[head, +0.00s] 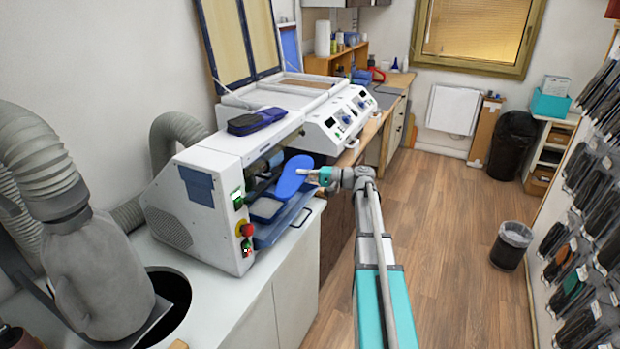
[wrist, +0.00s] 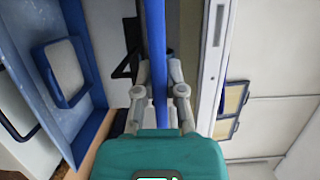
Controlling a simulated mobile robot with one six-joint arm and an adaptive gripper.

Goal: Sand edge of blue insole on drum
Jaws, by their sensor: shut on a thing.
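The blue insole (head: 291,176) is upright, at the front opening of the white sanding machine (head: 206,188). My gripper (head: 314,173) is shut on its right edge. In the wrist view the insole (wrist: 157,40) is seen edge-on as a thin blue strip, and my gripper (wrist: 158,92) has a finger on each side of it. The drum cannot be made out clearly; the dark inside of the machine is partly hidden behind the insole. I cannot tell whether the insole touches anything inside.
A blue tray (head: 272,232) juts from the machine below the insole; a grey-topped pad (wrist: 66,72) lies in it. A dark blue case (head: 257,120) lies on the machine. A second white machine (head: 335,122) stands behind. The wooden floor to the right is clear around a bin (head: 511,246).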

